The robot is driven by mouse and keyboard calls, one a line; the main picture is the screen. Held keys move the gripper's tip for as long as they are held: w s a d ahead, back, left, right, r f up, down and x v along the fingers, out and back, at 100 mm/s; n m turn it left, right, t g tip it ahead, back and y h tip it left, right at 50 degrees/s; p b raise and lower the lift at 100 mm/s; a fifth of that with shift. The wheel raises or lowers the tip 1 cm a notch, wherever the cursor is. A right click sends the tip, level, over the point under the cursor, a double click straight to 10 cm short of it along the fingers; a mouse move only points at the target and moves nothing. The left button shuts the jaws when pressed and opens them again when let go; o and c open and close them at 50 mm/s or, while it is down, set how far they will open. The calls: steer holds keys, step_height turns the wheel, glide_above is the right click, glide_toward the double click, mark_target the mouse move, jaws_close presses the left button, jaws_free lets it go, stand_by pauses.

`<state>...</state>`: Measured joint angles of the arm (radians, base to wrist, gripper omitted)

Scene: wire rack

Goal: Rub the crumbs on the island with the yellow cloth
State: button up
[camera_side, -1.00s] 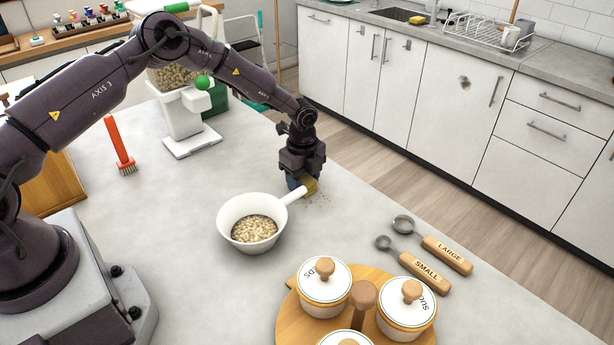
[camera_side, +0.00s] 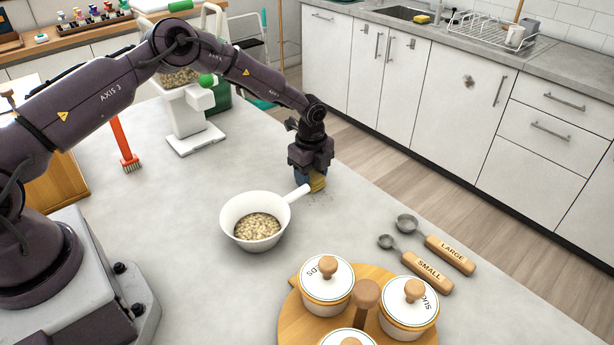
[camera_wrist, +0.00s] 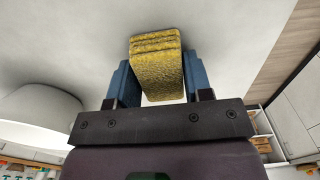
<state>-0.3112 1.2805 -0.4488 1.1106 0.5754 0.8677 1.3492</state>
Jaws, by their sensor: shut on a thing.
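The folded yellow cloth (camera_wrist: 157,68) is held between the blue fingers of my gripper (camera_wrist: 155,85) in the wrist view. In the side view my gripper (camera_side: 309,174) points down at the island top near its far edge, just beyond the pan handle. The yellow cloth (camera_side: 318,182) shows at its fingertips, low at the island surface; I cannot tell whether it presses on it. The crumbs (camera_side: 322,196) are a faint scatter of specks right beside the cloth, on its near side. Some may be hidden under the cloth.
A white pan (camera_side: 236,212) with grainy food stands close to my gripper, its handle reaching toward it. Measuring spoons (camera_side: 433,275) and a wooden carousel (camera_side: 297,322) with lidded pots lie nearer.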

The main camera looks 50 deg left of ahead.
mark_target(321, 190)
steer(key=shift+s, duration=1.55)
steer(key=shift+s+d, duration=1)
steer(key=shift+d, duration=0.1)
steer(key=shift+s+d, duration=0.35)
steer(key=shift+d, duration=0.1)
steer(key=shift+w, duration=3.05)
steer(key=shift+w, duration=0.1)
